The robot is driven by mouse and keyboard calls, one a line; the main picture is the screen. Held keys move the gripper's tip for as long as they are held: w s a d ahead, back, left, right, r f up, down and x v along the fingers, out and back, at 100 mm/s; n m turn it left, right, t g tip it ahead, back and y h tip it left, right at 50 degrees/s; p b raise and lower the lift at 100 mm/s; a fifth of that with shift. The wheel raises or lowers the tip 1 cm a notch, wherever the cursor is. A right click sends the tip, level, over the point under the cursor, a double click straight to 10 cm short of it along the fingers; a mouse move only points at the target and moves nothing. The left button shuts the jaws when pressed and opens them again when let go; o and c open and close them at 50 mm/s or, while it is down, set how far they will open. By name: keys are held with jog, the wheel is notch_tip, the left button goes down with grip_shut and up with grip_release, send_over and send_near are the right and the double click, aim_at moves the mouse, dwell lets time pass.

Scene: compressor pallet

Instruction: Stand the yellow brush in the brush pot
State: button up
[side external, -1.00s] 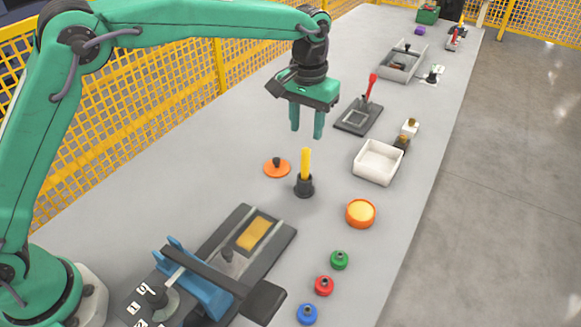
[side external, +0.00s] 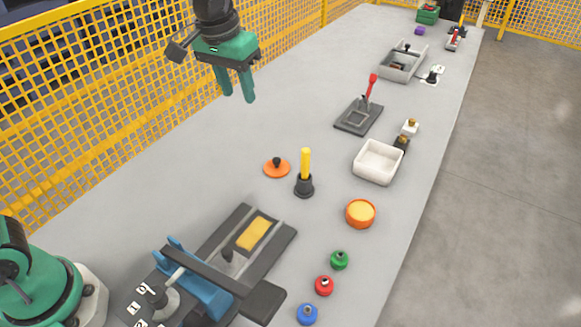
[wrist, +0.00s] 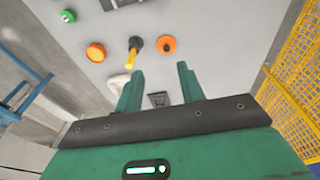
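The yellow brush (side external: 306,163) stands upright in the black brush pot (side external: 304,186) on the grey bench. The wrist view also shows the brush (wrist: 130,59) with its end in the dark pot (wrist: 135,43). My gripper (side external: 239,99) is up and to the left of the pot in the side view, high above the bench and apart from the brush. Its two green fingers are spread with nothing between them, as the wrist view also shows (wrist: 158,84).
An orange disc with a black knob (side external: 277,169) lies left of the pot, an orange round dish (side external: 360,213) to its right. A white tray (side external: 377,173) and a red-handled lever plate (side external: 352,121) stand beyond. Green, red and blue knobs (side external: 324,286) line the front right.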

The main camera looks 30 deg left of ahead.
jog(key=s+a+t, duration=0.1)
jog(key=s+a, duration=0.3)
jog(key=s, duration=0.3)
jog(key=s+a+f+t, duration=0.1)
jog(key=s+a, duration=0.3)
jog(key=s, duration=0.3)
jog(key=s+a+f+t, duration=0.1)
jog(key=s+a, duration=0.3)
jog(key=s, duration=0.3)
jog(key=shift+s+t+y, duration=0.25)
jog(key=shift+t+y, duration=0.05)
